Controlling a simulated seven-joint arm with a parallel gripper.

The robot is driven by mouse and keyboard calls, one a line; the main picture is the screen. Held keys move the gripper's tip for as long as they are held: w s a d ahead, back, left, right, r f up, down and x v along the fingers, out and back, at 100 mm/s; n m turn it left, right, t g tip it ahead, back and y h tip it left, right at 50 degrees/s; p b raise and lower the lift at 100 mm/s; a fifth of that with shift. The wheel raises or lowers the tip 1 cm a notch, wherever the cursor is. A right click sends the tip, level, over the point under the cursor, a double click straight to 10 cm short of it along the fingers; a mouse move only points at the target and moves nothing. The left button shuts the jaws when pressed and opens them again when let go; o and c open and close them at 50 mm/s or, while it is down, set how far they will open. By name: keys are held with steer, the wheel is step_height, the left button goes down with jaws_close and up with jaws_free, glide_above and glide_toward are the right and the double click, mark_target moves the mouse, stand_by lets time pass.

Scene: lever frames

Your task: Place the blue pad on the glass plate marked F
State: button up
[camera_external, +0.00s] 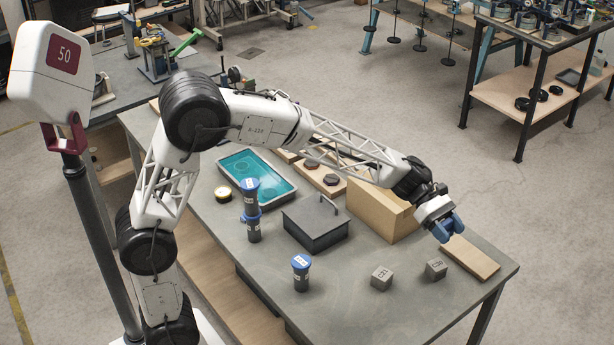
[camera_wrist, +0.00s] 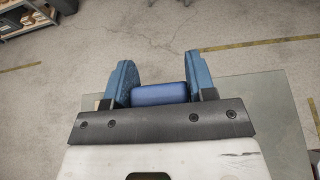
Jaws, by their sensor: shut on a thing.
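My gripper (camera_external: 447,229) is over the right end of the grey workbench, above a pale wooden board. In the wrist view my gripper (camera_wrist: 160,84) is shut on the blue pad (camera_wrist: 158,95), a small rounded block between its two blue fingers. In the external view the pad cannot be told apart from the blue fingers. I cannot make out a glass plate marked F in either view. In the wrist view a grey-green surface (camera_wrist: 262,100) lies below and right of the fingers; I cannot tell whether it is bare bench.
The wooden board (camera_external: 470,257) lies near the bench's right edge. Two grey marked cubes (camera_external: 381,278) (camera_external: 436,269), a blue-capped cylinder (camera_external: 301,272), a stacked pair (camera_external: 252,212), a dark lidded box (camera_external: 315,225), a cardboard box (camera_external: 385,215) and a teal tray (camera_external: 270,172) occupy the bench.

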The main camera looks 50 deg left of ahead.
steer(key=w+a+f+n+t, duration=0.2)
steer(key=w+a, duration=0.2)
steer(key=a, duration=0.6)
steer(key=w+a+f+n+t+y, duration=0.15)
steer(key=w+a, duration=0.25)
steer(key=a, duration=0.5)
steer(key=w+a+f+n+t+h, duration=0.15)
steer(key=w+a, duration=0.25)
steer(key=a, duration=0.6)
steer(key=a+f+n+t+y, duration=0.2)
steer(key=a+t, duration=0.1)
steer(key=a, duration=1.2)
steer(key=a+f+n+t+y, duration=0.2)
steer(key=a, duration=1.3)
steer(key=s+a+f+n+t+y, duration=0.1)
steer(key=s+a, duration=0.2)
steer(key=a, duration=0.5)
steer(key=s+a+f+n+t+y, duration=0.1)
steer(key=s+a+f+n, duration=0.1)
steer(key=a, duration=0.6)
steer(key=s+a+f+n+t+y, duration=0.1)
steer(key=s+a+f+n+y, duration=0.2)
steer(key=s+a, duration=1.1)
steer(key=s+a+f+n+y, duration=0.3)
steer(key=s+a, duration=1.1)
steer(key=a, duration=0.7)
steer(key=shift+s+a+f+t+y, duration=0.2)
steer(key=shift+s+f+t+y, duration=0.15)
steer(key=shift+y, duration=0.35)
